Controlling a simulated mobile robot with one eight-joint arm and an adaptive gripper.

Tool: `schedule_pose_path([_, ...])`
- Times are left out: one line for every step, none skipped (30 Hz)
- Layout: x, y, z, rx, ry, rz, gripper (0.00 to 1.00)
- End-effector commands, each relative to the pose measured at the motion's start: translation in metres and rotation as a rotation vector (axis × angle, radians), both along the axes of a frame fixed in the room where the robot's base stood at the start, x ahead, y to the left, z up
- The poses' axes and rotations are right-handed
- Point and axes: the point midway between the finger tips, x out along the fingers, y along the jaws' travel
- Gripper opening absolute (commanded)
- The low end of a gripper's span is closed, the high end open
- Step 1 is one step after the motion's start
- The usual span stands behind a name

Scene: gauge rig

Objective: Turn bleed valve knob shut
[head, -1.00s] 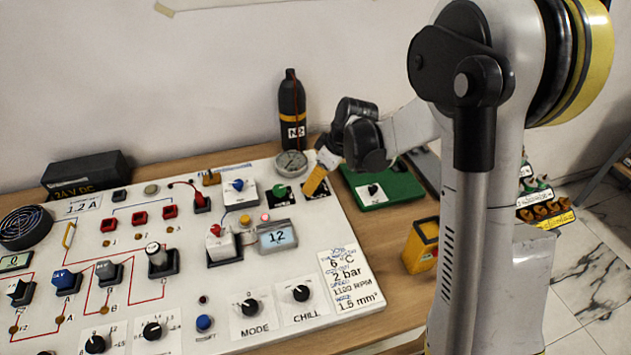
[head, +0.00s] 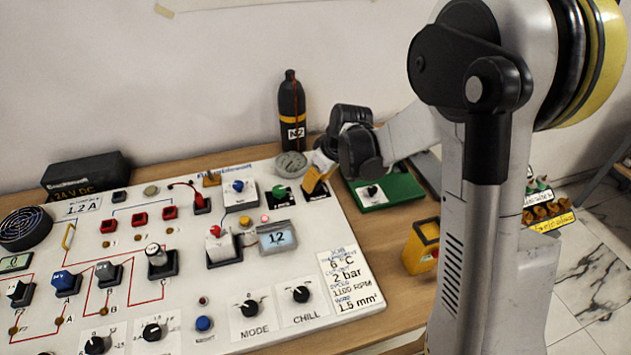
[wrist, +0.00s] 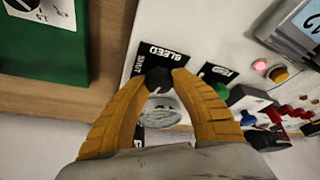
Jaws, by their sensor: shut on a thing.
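The bleed valve knob (wrist: 159,77) is small and black. It sits on a black plate (wrist: 152,57) lettered BLEED, with SHUT along one side, in the wrist view. My gripper (wrist: 163,78) has its yellow fingers closed on the knob from both sides. In the head view my gripper (head: 314,186) is at the panel's far right corner, and its fingers hide the knob there.
A round gauge (head: 291,164) stands close behind the gripper. A green knob (head: 279,191) on its own plate is just left. A green box (head: 385,190) lies to the right, and a black N2 bottle (head: 292,110) stands behind.

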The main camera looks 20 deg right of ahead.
Motion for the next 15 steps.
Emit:
schedule_pose_path([-0.0005, 0.0011, -0.0003, 0.000, -0.001, -0.038, 0.00])
schedule_pose_path([-0.0007, 0.0011, -0.0003, -0.001, -0.001, -0.065, 0.00])
schedule_pose_path([-0.0008, 0.0015, -0.0004, 0.000, 0.000, -0.102, 0.00])
schedule_pose_path([-0.0005, 0.0015, -0.0003, 0.000, 0.000, -0.131, 0.00])
schedule_pose_path([-0.0003, 0.0012, -0.0003, -0.001, 0.000, -0.160, 0.00])
schedule_pose_path([-0.0003, 0.0012, -0.0003, 0.001, -0.001, -0.198, 0.00])
schedule_pose_path([-0.0004, 0.0011, -0.0003, -0.001, -0.001, -0.227, 0.00])
schedule_pose_path([-0.0003, 0.0014, -0.0003, 0.000, 0.000, -0.255, 0.00])
schedule_pose_path([-0.0003, 0.0014, -0.0003, -0.001, 0.000, -0.293, 0.00])
schedule_pose_path([-0.0001, 0.0015, -0.0003, -0.001, -0.001, -0.321, 0.00])
schedule_pose_path([-0.0001, 0.0012, -0.0003, 0.000, -0.002, -0.349, 0.00])
schedule_pose_path([-0.0001, 0.0012, -0.0002, 0.000, -0.001, -0.388, 0.00])
schedule_pose_path([-0.0002, 0.0014, -0.0003, 0.000, 0.000, -0.416, 0.00])
schedule_pose_path([-0.0002, 0.0015, -0.0003, -0.001, 0.000, -0.444, 0.00])
schedule_pose_path([-0.0002, 0.0014, -0.0003, -0.001, -0.001, -0.481, 0.00])
